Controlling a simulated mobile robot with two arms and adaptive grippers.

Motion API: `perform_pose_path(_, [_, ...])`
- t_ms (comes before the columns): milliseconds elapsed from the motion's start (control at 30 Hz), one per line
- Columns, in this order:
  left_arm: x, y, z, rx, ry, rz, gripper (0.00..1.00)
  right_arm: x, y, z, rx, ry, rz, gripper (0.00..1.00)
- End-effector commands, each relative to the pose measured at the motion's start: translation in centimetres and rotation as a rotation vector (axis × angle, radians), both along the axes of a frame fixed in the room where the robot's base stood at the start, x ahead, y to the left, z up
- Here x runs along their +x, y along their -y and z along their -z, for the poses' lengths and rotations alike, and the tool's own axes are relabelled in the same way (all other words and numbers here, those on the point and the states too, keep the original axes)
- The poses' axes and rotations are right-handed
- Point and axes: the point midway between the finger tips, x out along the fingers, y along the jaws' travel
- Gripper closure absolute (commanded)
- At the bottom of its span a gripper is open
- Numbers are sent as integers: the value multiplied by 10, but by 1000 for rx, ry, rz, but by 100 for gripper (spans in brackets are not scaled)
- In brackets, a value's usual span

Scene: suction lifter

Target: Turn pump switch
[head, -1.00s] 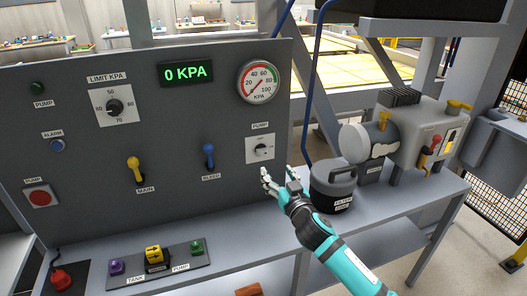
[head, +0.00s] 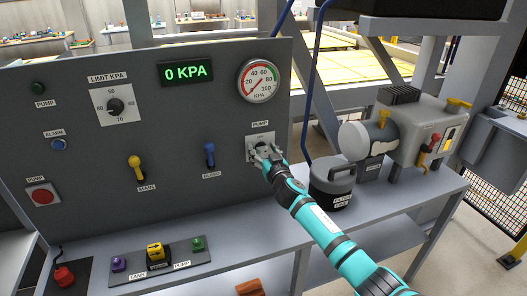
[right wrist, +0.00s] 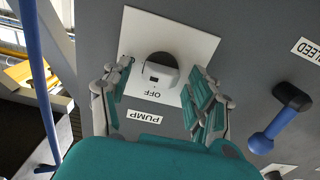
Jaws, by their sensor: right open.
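The pump switch (right wrist: 160,75) is a dark rotary knob with a pale grip on a white plate marked OFF, under a PUMP label, on the grey panel. In the head view the pump switch (head: 262,147) is partly covered by my gripper. My right gripper (head: 262,153) is at the plate with its fingers around the knob. In the right wrist view the right gripper (right wrist: 160,92) is open, one finger on each side of the knob, with gaps between. My left gripper is not in view.
A blue bleed lever (head: 209,154) and yellow main lever (head: 135,168) are left of the switch. A pressure gauge (head: 258,81) is above, and a display (head: 186,73) reads 0 KPA. A filter canister (head: 331,182) stands right. A blue hose (right wrist: 40,80) hangs beside the panel.

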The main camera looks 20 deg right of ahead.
Motion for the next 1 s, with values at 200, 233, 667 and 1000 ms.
perform_pose_path(200, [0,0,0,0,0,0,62,0,0,0,0,0,0,64])
perform_pose_path(233, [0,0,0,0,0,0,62,0,0,0,0,0,0,68])
perform_pose_path(667, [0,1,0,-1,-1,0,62,0,0,0,-19,-2,0,94])
perform_pose_path(1000, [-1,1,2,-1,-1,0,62,0,-1,1,-199,-20,0,94])
